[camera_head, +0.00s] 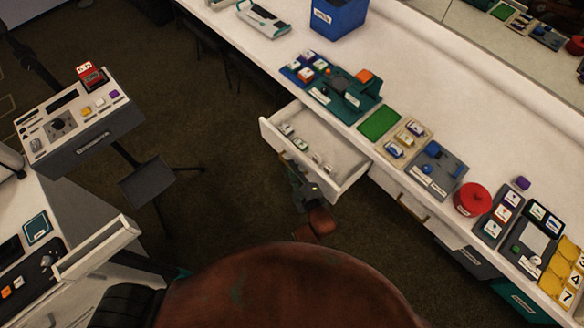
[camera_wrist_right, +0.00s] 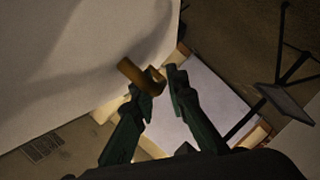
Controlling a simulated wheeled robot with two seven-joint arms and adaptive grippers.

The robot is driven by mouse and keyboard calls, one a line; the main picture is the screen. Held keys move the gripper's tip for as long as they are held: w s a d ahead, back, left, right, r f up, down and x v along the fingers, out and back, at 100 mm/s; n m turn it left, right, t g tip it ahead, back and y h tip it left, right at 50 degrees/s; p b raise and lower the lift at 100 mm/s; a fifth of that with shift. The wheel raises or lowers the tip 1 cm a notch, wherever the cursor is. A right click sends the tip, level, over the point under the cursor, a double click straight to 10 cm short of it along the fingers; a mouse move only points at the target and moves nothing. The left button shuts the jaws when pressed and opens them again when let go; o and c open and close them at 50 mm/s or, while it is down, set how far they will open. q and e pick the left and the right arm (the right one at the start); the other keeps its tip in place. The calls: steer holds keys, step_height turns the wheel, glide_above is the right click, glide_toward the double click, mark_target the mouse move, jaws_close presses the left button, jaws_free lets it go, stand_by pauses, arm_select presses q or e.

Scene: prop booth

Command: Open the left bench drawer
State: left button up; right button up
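The left bench drawer (camera_head: 350,180) is pulled well out from the white bench, and several small pale items (camera_head: 300,143) lie inside it. My right gripper (camera_head: 297,172) is at the outer face of its front panel. In the right wrist view, the drawer's brass handle (camera_wrist_right: 135,71) sits at the fingertips of the right gripper (camera_wrist_right: 160,83). The fingers lean inward, with a gap about as wide as the handle, and look shut on it. Part of the handle is hidden by the fingers. My left gripper is not in view.
A second drawer (camera_head: 400,198) to the right is shut. The bench top (camera_head: 420,75) holds trays, a green mat (camera_head: 380,122), a red round container (camera_head: 472,199) and a blue bin (camera_head: 338,17). A console on a stand (camera_head: 85,125) is at left. Floor lies between.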

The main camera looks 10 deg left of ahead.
steer(key=shift+s+d, duration=0.1)
steer(key=shift+d, duration=0.1)
steer(key=v, duration=1.1)
steer(key=shift+s+r, duration=0.2)
steer(key=shift+s, duration=0.1)
